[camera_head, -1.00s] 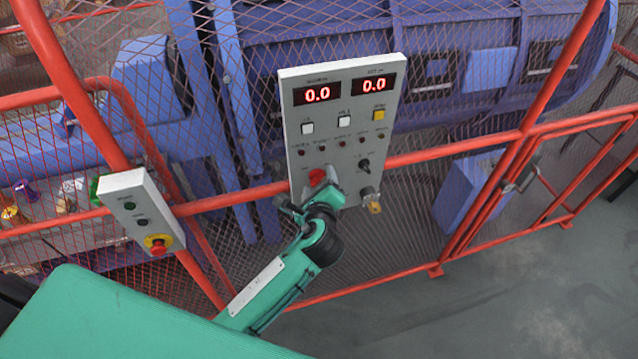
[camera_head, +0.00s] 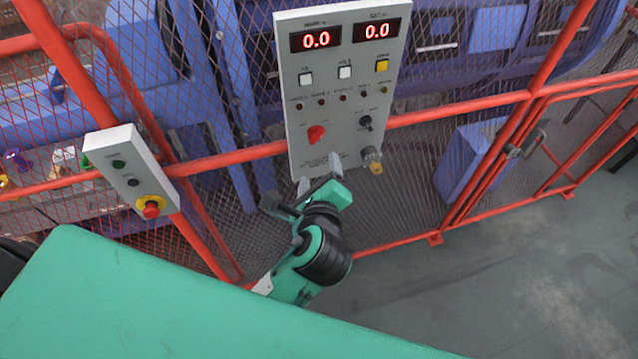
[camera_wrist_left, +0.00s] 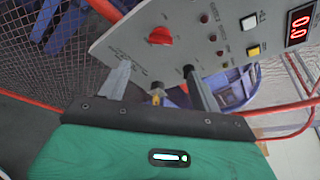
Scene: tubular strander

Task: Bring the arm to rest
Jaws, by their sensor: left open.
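My left gripper (camera_head: 317,170) is in front of the lower edge of the grey control panel (camera_head: 335,95), below its red rotary knob (camera_head: 316,133). In the left wrist view its two fingers (camera_wrist_left: 160,82) stand wide apart with nothing between them that they grip. The red knob also shows in that view (camera_wrist_left: 160,36), clear of the fingers. The black selector (camera_head: 365,121) and the key switch (camera_head: 372,160) sit to the right of the gripper. My right gripper is not in view.
A red-framed mesh fence (camera_head: 460,113) stands behind the panel, with blue machinery beyond it. A small box with a red emergency button (camera_head: 152,208) is on the left. The grey floor (camera_head: 480,275) at the lower right is clear.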

